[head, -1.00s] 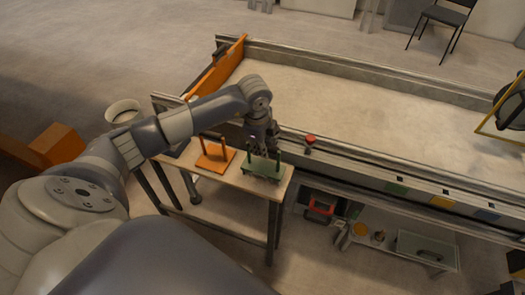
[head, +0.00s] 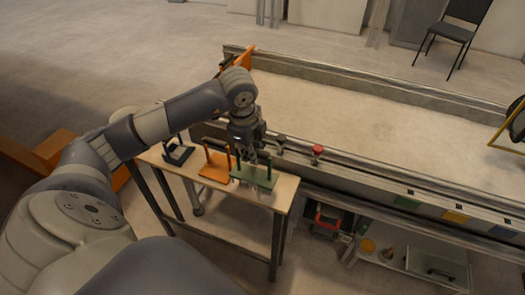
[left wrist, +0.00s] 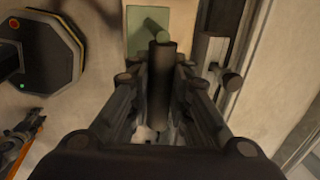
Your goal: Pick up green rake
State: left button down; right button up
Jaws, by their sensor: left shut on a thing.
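The green rake (head: 264,182) is at the right end of a small wooden-topped table (head: 284,192) in the head view. It has a flat green plate with upright posts. My left gripper (head: 250,155) is over it and shut on its handle. In the left wrist view, the dark round handle bar (left wrist: 161,75) lies between the fingers, with part of the green plate (left wrist: 148,18) beyond. My fingers partly hide the handle in the head view. I cannot tell whether the rake touches the tabletop. My right gripper is not in view.
An orange rake (head: 214,172) stands left of the green one, and a dark blue rake (head: 177,153) farther left. The long sandbed (head: 380,115) lies just behind the table, with a red button (head: 318,150) on its near edge. A black chair (head: 452,30) is at the back right.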

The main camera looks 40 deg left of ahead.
pick_arm(q)
jog(key=s+a+r+b, duration=0.1)
jog(key=s+a+b, duration=0.4)
jog(key=s, duration=0.4)
jog(key=shift+s+a, duration=0.15)
jog(key=shift+s, duration=0.2)
dwell(0.4)
